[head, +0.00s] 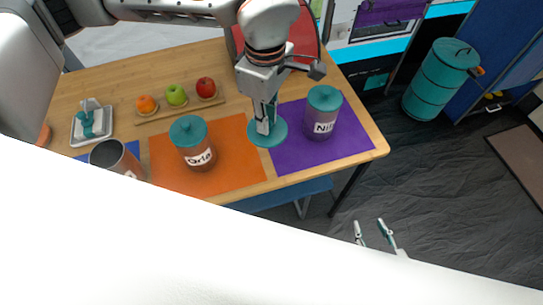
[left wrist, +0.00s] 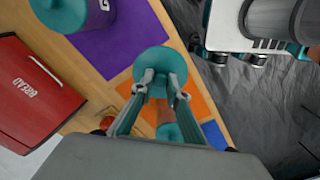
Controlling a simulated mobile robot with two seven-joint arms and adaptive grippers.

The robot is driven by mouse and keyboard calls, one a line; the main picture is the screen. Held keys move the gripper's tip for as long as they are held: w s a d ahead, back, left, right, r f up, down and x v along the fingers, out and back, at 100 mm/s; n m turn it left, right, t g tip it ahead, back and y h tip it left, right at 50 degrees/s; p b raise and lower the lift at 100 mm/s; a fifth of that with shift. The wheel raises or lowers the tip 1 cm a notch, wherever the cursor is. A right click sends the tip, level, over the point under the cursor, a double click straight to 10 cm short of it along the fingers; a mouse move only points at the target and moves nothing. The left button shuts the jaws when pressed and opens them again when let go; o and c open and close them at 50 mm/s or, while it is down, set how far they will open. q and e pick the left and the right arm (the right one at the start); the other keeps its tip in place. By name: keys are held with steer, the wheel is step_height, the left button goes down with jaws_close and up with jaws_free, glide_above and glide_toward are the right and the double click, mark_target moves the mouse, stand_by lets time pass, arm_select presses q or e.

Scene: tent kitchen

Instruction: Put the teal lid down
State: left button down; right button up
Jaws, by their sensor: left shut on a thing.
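My left gripper (head: 266,122) is shut on the teal lid (head: 274,139), over the seam between the orange and purple mats. The lid also shows in the left wrist view (left wrist: 160,62), with the finger tips (left wrist: 160,88) at its middle. I cannot tell whether it touches the table. An open-topped canister (head: 108,153) without a lid stands at the left on the blue mat, partly hidden. A lidded canister marked "Orla" (head: 199,158) stands on the orange mat (head: 238,165). Another lidded one (head: 319,124) stands on the purple mat (head: 347,146). My right gripper (head: 370,222) is open and empty, off the table.
A board (head: 150,116) with an orange, a green apple and a red apple lies behind the canisters. A small tray (head: 78,138) with a teal-handled item is at the left. A red bread bin (left wrist: 35,95) stands at the back. A teal barrel (head: 437,80) stands on the floor.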

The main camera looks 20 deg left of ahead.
arm_select(q)
steer(key=shift+f, duration=7.9)
steer(key=shift+f, duration=0.1)
steer(key=c, duration=2)
jaws_free()
steer(key=shift+o, duration=0.2)
steer(key=shift+r, duration=0.35)
step_height(320, 180, up, 12)
steer(key=shift+f, duration=0.25)
